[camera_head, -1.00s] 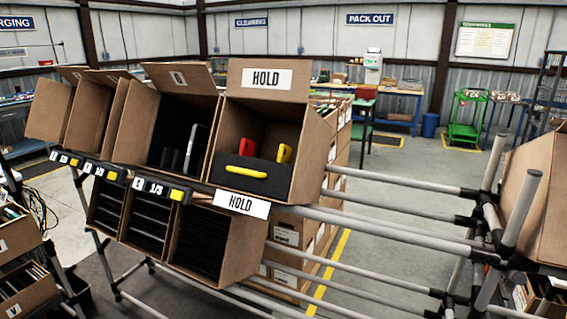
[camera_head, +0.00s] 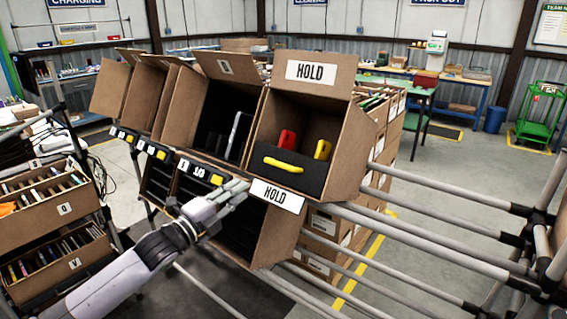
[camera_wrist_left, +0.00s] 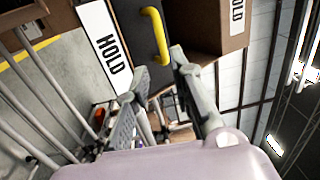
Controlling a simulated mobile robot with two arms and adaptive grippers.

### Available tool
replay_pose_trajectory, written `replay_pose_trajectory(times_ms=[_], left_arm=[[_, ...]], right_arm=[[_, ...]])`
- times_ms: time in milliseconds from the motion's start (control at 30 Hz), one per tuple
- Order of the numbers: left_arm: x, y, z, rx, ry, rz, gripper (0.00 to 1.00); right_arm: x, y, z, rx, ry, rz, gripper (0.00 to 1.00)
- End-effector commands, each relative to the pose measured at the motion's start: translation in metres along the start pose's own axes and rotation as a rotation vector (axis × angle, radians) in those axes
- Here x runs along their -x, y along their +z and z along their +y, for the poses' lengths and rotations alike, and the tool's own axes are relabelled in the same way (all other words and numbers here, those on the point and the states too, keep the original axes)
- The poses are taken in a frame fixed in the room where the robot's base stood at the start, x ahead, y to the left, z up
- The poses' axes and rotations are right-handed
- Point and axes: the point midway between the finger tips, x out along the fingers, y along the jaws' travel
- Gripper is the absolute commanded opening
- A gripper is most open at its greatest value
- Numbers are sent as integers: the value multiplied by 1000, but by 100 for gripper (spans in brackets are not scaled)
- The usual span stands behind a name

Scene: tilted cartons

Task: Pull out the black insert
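The black insert (camera_head: 288,172) sits in the front of the tilted HOLD carton (camera_head: 346,139). A yellow handle (camera_head: 284,165) runs across its face. A red item (camera_head: 287,139) and a yellow item (camera_head: 322,149) stand up behind it. My left gripper (camera_head: 240,190) is below and left of the handle, in front of the rack, apart from the insert. In the left wrist view, its fingers (camera_wrist_left: 159,63) are spread and empty, with the yellow handle (camera_wrist_left: 156,36) and part of the black insert (camera_wrist_left: 130,18) beyond them. My right gripper is not in view.
A white HOLD label (camera_head: 277,196) is on the rack just below the carton. An open carton (camera_head: 210,121) with dark contents stands to the left. Grey rack tubes (camera_head: 430,233) extend right. Lower cartons (camera_head: 269,240) sit close behind my left gripper.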

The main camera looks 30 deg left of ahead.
Motion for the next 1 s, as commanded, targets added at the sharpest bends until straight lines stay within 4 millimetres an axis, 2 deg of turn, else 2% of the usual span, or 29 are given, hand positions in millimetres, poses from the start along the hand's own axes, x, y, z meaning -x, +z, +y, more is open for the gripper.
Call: replay_pose_trajectory(times_ms=[800,1000], left_arm=[[-124,1,-4,2,-1,-2,21],[-148,0,-2,2,0,-1,21]], right_arm=[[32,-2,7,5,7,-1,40],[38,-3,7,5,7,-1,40]])
